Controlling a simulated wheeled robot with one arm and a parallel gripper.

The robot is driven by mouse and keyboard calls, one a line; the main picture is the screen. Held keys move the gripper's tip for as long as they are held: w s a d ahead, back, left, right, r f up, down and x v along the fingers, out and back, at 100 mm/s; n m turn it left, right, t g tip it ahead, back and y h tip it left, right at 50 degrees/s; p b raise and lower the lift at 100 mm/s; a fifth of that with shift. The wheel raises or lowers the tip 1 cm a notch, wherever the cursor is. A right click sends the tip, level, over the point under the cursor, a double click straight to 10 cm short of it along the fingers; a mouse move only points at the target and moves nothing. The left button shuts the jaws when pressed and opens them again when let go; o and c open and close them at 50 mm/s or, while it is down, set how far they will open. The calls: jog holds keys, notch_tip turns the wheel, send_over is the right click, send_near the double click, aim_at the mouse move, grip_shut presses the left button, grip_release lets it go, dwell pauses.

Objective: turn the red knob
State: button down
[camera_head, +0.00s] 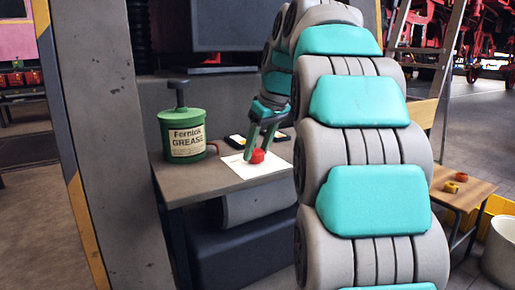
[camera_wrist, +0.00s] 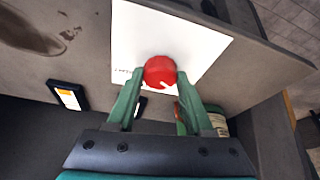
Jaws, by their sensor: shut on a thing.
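The red knob (camera_head: 257,156) sits on a white sheet (camera_head: 243,170) on the grey bench (camera_head: 176,188). In the wrist view the red knob (camera_wrist: 160,71) shows a white pointer mark at its lower right. My gripper (camera_head: 259,143) reaches down onto the knob from above. In the wrist view its two green fingers (camera_wrist: 160,83) lie one on each side of the knob, shut on it. The fingertips partly hide the knob's sides.
A green grease can (camera_head: 183,134) stands on the bench left of the knob. A dark flat device with a yellow part (camera_head: 238,141) lies behind the sheet. A small wooden table (camera_head: 463,191) with red and yellow pieces stands at the right.

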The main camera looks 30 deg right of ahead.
jog(key=shift+c, duration=1.5)
grip_release()
jog(key=shift+r, duration=0.15)
jog(key=p+v, duration=0.2)
jog(key=v, duration=0.5)
jog(key=shift+s+r, duration=0.2)
jog(key=shift+r, duration=0.1)
jog(key=shift+d, duration=0.1)
